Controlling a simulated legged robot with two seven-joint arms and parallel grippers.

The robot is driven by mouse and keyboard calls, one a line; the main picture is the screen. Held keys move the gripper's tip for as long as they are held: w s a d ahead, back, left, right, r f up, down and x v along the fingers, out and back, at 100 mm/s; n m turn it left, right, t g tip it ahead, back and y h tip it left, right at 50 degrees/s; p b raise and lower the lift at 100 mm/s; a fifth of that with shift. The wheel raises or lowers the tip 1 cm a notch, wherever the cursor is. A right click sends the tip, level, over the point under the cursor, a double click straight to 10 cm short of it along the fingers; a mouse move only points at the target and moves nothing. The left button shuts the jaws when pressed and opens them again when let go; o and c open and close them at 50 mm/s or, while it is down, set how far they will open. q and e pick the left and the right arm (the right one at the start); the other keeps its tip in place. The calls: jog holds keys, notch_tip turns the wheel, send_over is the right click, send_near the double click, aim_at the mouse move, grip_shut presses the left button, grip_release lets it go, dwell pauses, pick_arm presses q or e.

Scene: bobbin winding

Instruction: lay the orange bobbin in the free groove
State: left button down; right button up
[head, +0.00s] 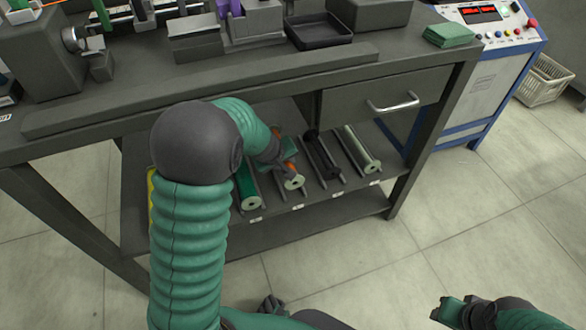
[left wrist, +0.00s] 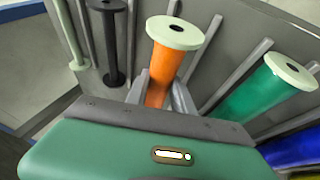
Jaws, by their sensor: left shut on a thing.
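The orange bobbin (left wrist: 168,67), with a pale end disc, is between the two grey fingers of my left gripper (left wrist: 160,93) in the left wrist view. In the head view the orange bobbin (head: 289,168) is at the slotted rack on the lower shelf, partly covered by my left gripper (head: 276,160). I cannot tell whether it rests in a groove or hangs just above. Bare rails and a gap (left wrist: 220,62) show between it and the green bobbin (left wrist: 250,93). My right gripper (head: 440,312) is at the lower right, away from the rack; its jaws are unclear.
A black bobbin (head: 321,158) and a pale green bobbin (head: 360,150) lie to the right; the green bobbin (head: 247,186) lies left. A blue bobbin (left wrist: 298,150) shows in the wrist view. The tabletop edge (head: 200,97) and a drawer (head: 385,100) overhang the shelf.

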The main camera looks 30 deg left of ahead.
pick_arm(q)
jog(key=shift+f+b, duration=0.4)
jog(key=shift+f, duration=0.25)
jog(key=c, duration=1)
grip_release()
jog(key=shift+r, duration=0.1)
jog(key=p+v, duration=0.4)
jog(key=v, duration=0.3)
jog(key=shift+s+r, duration=0.1)
jog(key=shift+d, duration=0.1)
